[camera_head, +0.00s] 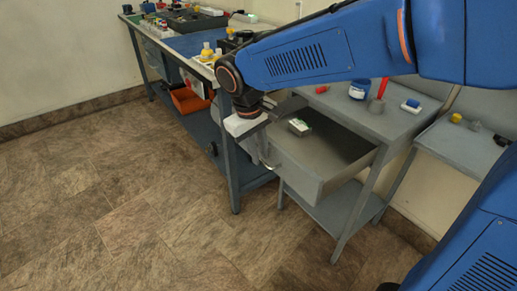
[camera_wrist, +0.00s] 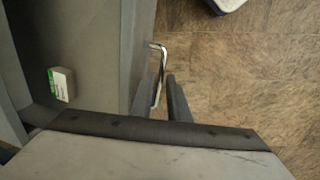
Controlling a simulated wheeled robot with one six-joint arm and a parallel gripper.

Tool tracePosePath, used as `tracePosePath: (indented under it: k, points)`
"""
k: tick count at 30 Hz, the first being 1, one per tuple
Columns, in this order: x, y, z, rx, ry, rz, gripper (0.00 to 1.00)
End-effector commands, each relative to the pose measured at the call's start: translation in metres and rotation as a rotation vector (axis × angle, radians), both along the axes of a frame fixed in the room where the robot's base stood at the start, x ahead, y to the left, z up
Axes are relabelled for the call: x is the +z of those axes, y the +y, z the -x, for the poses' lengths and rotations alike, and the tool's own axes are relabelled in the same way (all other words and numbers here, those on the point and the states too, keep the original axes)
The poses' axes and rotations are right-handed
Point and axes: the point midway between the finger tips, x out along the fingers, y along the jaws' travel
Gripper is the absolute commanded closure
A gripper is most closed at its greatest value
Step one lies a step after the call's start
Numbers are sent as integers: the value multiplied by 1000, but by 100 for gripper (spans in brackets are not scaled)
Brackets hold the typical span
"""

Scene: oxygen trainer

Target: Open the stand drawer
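The stand drawer (camera_head: 302,173) is pulled well out of the grey stand (camera_head: 372,117), and its inside shows. In the wrist view the drawer's front wall (camera_wrist: 139,62) runs down the middle. Its metal handle (camera_wrist: 162,54) stands out from the outer face. My gripper (camera_wrist: 166,92) is at the handle, with its dark fingers close on either side of the bar, and looks shut on it. In the head view my gripper (camera_head: 262,152) is at the drawer's left front, and my wrist partly hides the handle.
A small white and green box (camera_head: 299,127) lies in the drawer; it also shows in the wrist view (camera_wrist: 62,84). A blue-topped workbench (camera_head: 205,40) stands close on the left, with an orange bin (camera_head: 188,99) below. The floor in front is clear.

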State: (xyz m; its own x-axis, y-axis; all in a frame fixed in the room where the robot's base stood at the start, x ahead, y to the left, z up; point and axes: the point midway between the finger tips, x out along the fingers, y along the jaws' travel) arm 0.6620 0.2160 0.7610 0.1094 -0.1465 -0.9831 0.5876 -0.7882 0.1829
Motion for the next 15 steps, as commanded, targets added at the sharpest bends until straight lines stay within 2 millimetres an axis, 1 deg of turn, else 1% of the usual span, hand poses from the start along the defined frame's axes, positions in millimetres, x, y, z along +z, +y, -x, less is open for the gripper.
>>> tracePosePath:
  k: [5,8,15]
  points:
    - [11,2,1,0,-1,-1,85]
    - [25,4,3,1,-2,-2,85]
    - [72,11,7,1,-2,-2,85]
